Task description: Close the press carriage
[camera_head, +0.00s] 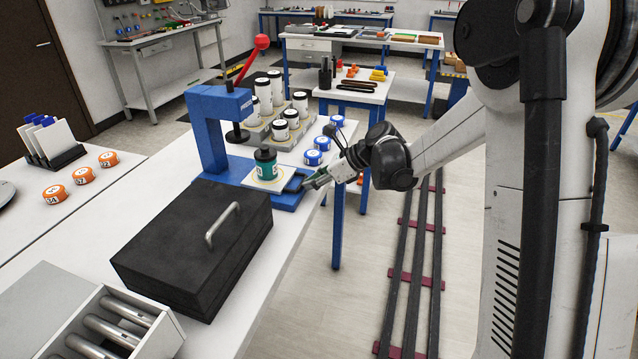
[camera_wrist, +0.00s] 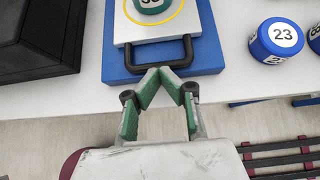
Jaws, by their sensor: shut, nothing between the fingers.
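The blue press (camera_head: 207,130) with a red-knobbed lever stands on the white table. Its carriage (camera_head: 250,183), a pale plate with a yellow ring, is pulled out in front of the press column on the blue base. A green container with a black lid (camera_head: 266,163) stands upright on the carriage. In the wrist view, the carriage (camera_wrist: 124,30) has a black handle (camera_wrist: 187,50) on its near edge. My gripper (camera_head: 307,184) is shut and empty, with its green-padded fingertips (camera_wrist: 160,72) meeting at the handle's outer bar. I cannot tell whether they touch it.
A black case (camera_head: 190,250) with a metal handle sits left of the carriage. Blue numbered pucks (camera_head: 313,157) line the table edge to the right, one marked 23 (camera_wrist: 277,40). White canisters (camera_head: 300,103) stand behind the press.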

